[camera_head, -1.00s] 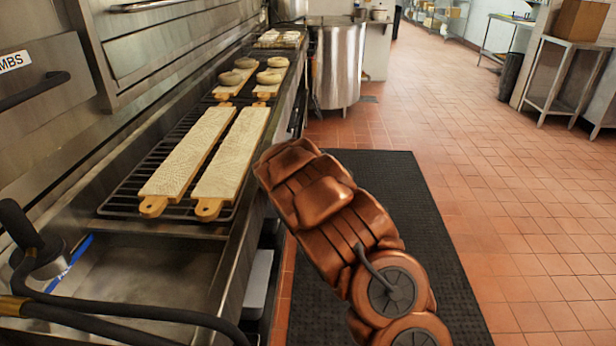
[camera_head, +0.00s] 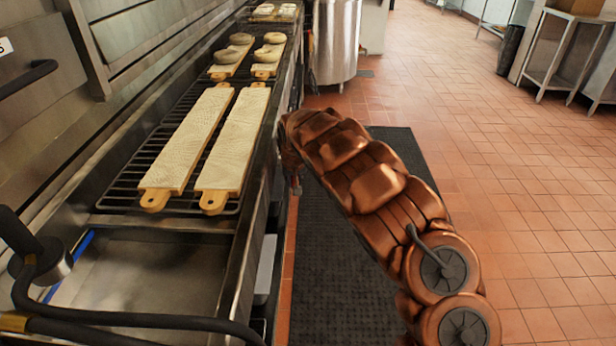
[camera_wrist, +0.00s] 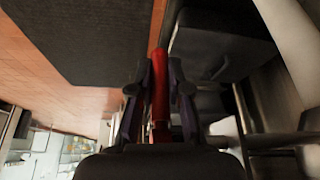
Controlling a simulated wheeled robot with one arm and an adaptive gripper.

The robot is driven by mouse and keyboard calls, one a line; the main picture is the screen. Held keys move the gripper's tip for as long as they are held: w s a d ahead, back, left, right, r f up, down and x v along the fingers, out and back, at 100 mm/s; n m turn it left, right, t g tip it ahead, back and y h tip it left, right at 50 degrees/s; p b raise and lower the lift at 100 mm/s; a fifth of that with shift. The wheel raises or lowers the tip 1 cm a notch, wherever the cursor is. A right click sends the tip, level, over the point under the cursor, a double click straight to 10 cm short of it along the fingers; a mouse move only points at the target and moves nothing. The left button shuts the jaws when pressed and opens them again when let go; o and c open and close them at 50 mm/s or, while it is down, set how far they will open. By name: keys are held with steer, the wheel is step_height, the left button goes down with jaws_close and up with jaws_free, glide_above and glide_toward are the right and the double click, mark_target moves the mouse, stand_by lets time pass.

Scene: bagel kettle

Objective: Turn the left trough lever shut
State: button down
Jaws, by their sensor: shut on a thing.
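A red lever (camera_wrist: 160,75) stands in the middle of the wrist view, its shaft running between the two fingers of my gripper (camera_wrist: 159,92). The fingers are shut on it from both sides. In the head view my arm reaches down to the front side of the trough counter (camera_head: 236,285). There my gripper is mostly hidden behind my own arm and the counter edge, and the lever cannot be made out clearly. How far the lever is turned cannot be told.
Two long boards (camera_head: 232,145) lie on a black rack (camera_head: 130,180), with bagels (camera_head: 268,53) on boards behind. A dark hose (camera_head: 150,320) crosses the near counter. A black mat (camera_head: 340,270) covers the floor alongside. The tiled floor (camera_head: 520,200) to the right is open.

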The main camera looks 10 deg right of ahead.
steer(key=shift+s, duration=0.1)
stand_by(0.3)
steer(key=c, duration=1.1)
jaws_free()
steer(key=v, duration=1.2)
steer(key=shift+d+r, duration=0.1)
